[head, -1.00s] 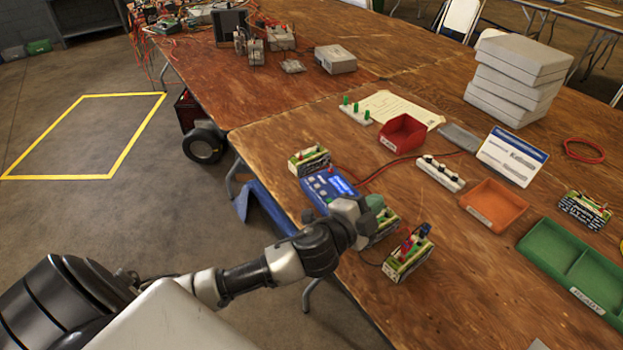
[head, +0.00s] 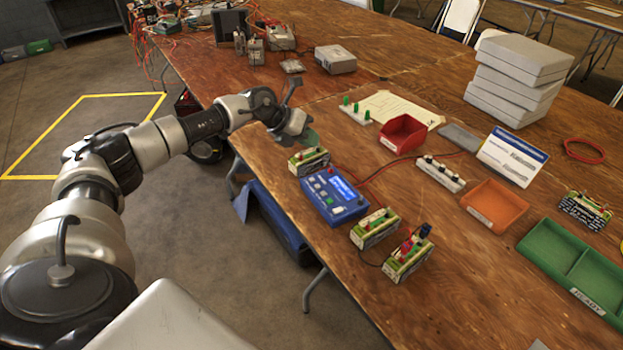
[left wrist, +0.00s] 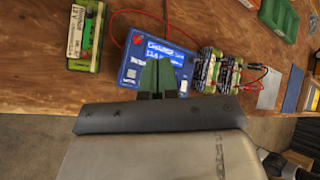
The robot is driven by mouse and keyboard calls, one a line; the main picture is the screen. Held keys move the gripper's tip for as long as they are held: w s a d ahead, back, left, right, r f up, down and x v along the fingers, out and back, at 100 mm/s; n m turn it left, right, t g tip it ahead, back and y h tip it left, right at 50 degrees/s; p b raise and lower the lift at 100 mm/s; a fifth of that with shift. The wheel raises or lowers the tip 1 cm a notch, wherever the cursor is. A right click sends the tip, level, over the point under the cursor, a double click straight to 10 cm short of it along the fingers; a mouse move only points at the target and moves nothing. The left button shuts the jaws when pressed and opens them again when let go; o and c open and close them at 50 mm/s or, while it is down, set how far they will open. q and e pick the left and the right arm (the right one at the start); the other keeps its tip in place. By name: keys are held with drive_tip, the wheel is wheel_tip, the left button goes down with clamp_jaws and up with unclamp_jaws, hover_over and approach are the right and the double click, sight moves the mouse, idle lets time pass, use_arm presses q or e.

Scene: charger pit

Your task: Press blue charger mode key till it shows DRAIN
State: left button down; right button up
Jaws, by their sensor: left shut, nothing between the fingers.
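The blue charger (head: 333,200) lies near the table's left edge, with a lit blue screen, several keys and a red wire. It also shows in the left wrist view (left wrist: 128,72), where its screen text is too small and partly covered to read surely. My left gripper (head: 309,139) is shut and empty, above the table beyond the charger in the head view. In the left wrist view, its green fingertips (left wrist: 158,76) cover part of the charger's keys and screen. The head view shows it apart from the charger. My right gripper is not in view.
Green-yellow battery packs stand close beside the charger, one behind (head: 309,161) and two in front (head: 374,229). A red bin (head: 403,134), an orange tray (head: 493,206) and a green tray (head: 578,268) lie to the right.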

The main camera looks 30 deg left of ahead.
use_arm(q)
drive_tip(key=b, duration=0.7)
hover_over(310, 178)
wheel_tip(310, 178, down, 7)
drive_tip(key=shift+f, duration=0.1)
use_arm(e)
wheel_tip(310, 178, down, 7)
use_arm(q)
drive_tip(key=shift+f, duration=0.8)
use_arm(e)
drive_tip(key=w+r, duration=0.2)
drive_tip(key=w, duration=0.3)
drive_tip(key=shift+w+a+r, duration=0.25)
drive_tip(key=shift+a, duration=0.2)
use_arm(q)
drive_tip(key=shift+f, duration=0.1)
drive_tip(key=shift+f, duration=0.25)
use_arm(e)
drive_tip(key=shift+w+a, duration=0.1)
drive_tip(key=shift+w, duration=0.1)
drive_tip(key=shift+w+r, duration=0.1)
